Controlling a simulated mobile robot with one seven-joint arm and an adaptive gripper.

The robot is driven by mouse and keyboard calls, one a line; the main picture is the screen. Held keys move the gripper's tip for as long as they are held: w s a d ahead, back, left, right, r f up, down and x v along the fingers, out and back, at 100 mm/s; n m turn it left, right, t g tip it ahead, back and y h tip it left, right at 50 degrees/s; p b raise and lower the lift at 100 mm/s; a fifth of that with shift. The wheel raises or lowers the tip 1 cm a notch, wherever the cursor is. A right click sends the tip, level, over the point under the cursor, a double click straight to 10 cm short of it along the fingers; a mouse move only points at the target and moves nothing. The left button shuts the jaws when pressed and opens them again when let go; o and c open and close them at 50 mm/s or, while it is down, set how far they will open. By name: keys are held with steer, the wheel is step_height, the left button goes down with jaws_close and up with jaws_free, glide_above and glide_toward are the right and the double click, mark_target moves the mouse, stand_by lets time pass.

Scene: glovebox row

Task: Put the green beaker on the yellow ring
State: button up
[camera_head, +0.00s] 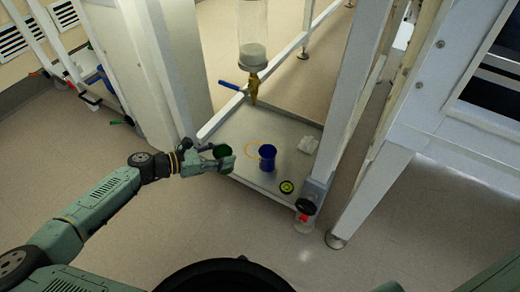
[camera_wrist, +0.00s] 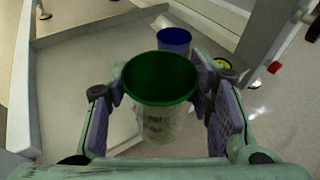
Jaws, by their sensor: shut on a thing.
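My gripper (camera_head: 213,160) is shut on the green beaker (camera_head: 222,151), at the left front edge of the tray (camera_head: 234,126). In the wrist view the green beaker (camera_wrist: 158,82) is upright between the two fingers of my gripper (camera_wrist: 160,108), its open mouth facing the camera.
A black and yellow-green disc (camera_head: 287,187) and a white crumpled item (camera_head: 307,144) lie farther right. A glass column (camera_head: 253,35) with a brass valve (camera_head: 253,88) hangs above the tray. White posts (camera_head: 354,92) flank it.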

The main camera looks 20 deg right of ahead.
steer(key=shift+w+d+f+b, duration=0.75)
steer(key=shift+w+d, duration=0.45)
steer(key=shift+d, duration=1)
steer(key=shift+w+d+f+b, duration=0.8)
steer(key=shift+w+d, duration=0.45)
steer(key=shift+d, duration=1)
steer(key=shift+w+d+f+b, duration=0.6)
steer(key=shift+w+d+f, duration=0.45)
steer(key=shift+d, duration=1.15)
steer(key=shift+w, duration=0.15)
steer(key=shift+f, duration=0.1)
steer(key=o, duration=0.6)
steer(key=shift+o, duration=0.2)
